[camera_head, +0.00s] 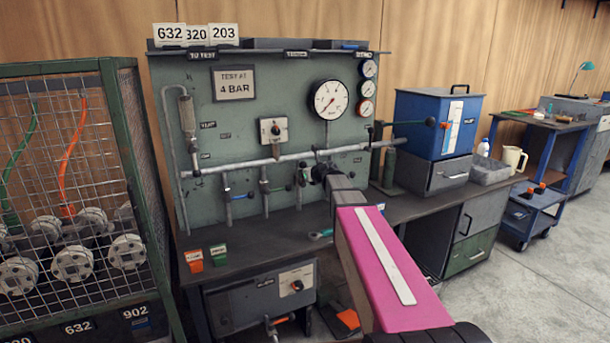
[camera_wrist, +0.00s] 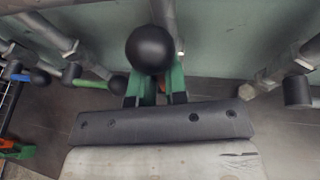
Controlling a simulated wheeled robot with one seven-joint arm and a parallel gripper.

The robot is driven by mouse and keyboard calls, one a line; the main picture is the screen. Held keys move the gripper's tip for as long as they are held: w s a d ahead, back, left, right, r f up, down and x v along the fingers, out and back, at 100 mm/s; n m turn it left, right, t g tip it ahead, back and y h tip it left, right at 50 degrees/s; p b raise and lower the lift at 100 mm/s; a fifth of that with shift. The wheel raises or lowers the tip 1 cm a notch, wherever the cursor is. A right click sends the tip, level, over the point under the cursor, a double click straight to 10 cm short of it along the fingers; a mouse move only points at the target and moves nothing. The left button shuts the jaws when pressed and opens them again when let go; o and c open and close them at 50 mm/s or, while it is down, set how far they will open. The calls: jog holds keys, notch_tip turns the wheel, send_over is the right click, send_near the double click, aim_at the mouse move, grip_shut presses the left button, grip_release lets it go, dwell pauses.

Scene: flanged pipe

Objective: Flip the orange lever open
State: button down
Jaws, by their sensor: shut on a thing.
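My gripper (camera_head: 318,173) is at the right part of the horizontal pipe on the test panel. In the wrist view my green-fingered gripper (camera_wrist: 157,84) is shut on a lever whose round black knob (camera_wrist: 150,49) stands in front of the fingers. The knob and fingers hide that lever's arm, so I cannot tell its colour. No orange lever arm shows clearly on the pipe in either view. In the head view my arm and gripper cover this part of the panel.
A green lever (camera_wrist: 95,84) and a blue lever (camera_wrist: 20,77), both black-knobbed, are to the left. Another black-ended fitting (camera_wrist: 297,92) is on the right. The grey panel (camera_head: 250,120) stands close behind. Orange and green blocks (camera_head: 194,260) stand on the bench's left front.

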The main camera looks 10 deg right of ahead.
jog(key=shift+w+r, duration=0.25)
jog(key=shift+r, duration=0.1)
jog(key=c, duration=1.2)
grip_release()
jog(key=shift+o, duration=0.3)
jog(key=shift+s+a+f, duration=0.1)
jog(key=v, duration=1)
jog(key=shift+s+d, duration=0.25)
jog(key=shift+s, duration=0.1)
jog(key=shift+s, duration=0.1)
